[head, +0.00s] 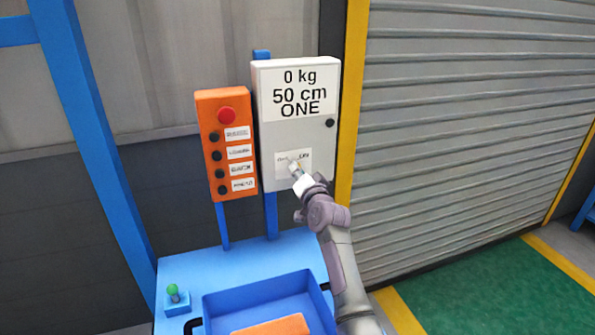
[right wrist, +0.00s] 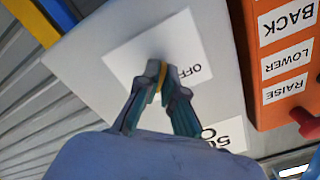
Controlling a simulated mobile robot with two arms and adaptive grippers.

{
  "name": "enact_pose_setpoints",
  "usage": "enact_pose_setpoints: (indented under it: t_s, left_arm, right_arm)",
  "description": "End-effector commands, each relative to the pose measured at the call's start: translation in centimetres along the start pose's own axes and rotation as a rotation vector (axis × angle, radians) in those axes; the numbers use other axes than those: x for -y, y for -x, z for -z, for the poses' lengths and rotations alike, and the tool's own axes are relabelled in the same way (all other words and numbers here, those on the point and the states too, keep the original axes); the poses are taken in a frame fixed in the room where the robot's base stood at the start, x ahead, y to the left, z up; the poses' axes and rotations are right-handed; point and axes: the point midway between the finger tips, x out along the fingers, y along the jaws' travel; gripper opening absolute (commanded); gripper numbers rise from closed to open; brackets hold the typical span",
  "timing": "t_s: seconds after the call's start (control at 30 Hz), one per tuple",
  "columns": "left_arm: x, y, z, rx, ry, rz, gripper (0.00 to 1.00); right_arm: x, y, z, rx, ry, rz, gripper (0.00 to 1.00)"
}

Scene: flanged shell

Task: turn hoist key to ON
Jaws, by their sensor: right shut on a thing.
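The hoist key sits on a white label plate (head: 281,158) low on the grey control box (head: 262,140). The plate carries OFF on its left and ON on its right in the head view. My right gripper (head: 296,168) is at the plate. In the right wrist view its fingertips (right wrist: 158,80) are closed around the key (right wrist: 162,74), of which only a thin yellow-orange part shows between them. The fingers hide most of the key, so I cannot tell its exact angle. OFF (right wrist: 196,70) is readable beside the fingers. My left gripper is out of view.
An orange button box (head: 207,135) with a red button (head: 227,115) stands left of the grey box. The grey box's display reads 0 kg, 50 cm, ONE. A roller shutter (head: 450,130) is right.

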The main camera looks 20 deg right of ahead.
Motion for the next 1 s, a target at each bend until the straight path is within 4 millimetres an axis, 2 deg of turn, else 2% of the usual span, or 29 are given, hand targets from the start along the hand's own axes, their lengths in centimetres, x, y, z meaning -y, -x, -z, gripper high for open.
enact_pose_setpoints:
  t_s: [0.4, 0.43, 0.57, 0.87, 1.0]
  left_arm:
    - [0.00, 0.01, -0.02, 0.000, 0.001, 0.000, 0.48]
    - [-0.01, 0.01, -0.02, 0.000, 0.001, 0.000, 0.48]
    - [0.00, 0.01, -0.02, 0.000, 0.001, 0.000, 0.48]
    - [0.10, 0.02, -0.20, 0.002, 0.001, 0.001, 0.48]
    - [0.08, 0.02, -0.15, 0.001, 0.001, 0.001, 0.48]
  right_arm:
    - [-0.06, 0.01, -0.08, 0.002, -0.006, -0.001, 0.00]
    - [-0.06, 0.01, -0.08, 0.001, -0.006, -0.001, 0.11]
    - [-0.05, 0.01, -0.06, 0.001, -0.006, -0.001, 0.31]
    - [-0.02, 0.08, -0.03, 0.000, -0.005, 0.000, 0.31]
    - [-0.05, 0.93, -0.10, 0.000, -0.006, 0.000, 0.31]
